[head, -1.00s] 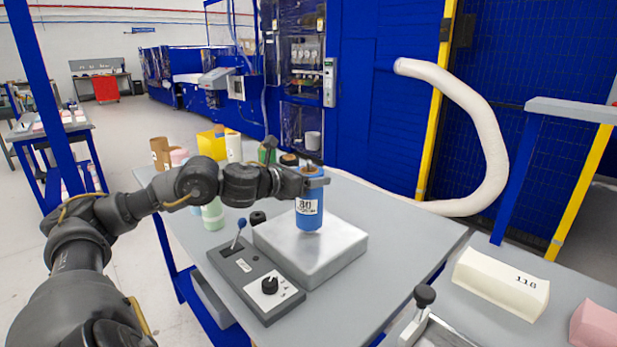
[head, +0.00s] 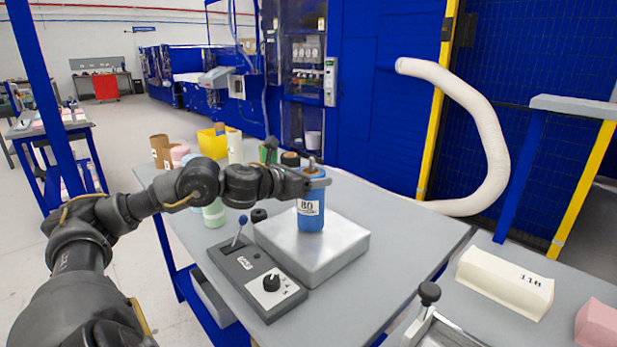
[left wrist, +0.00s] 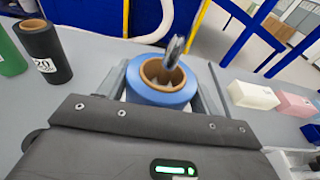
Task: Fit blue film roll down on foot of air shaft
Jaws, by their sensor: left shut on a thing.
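The blue film roll (head: 311,213), with a white label reading 80, stands upright over the silver metal block (head: 335,262). My left gripper (head: 313,182) is shut on the upper part of the roll. In the left wrist view the blue roll (left wrist: 160,92) sits between the two grey fingers, with its brown core open at the top. A metal shaft tip (left wrist: 175,50) shows in the mouth of the core. The foot of the shaft is hidden by the roll. I cannot tell whether the roll's bottom touches the block. My right gripper is out of view.
A control box (head: 257,280) with a blue-topped lever and black knob adjoins the block. Several other rolls and a yellow bin (head: 212,143) stand behind the arm. A cream foam block (head: 505,282) lies at right.

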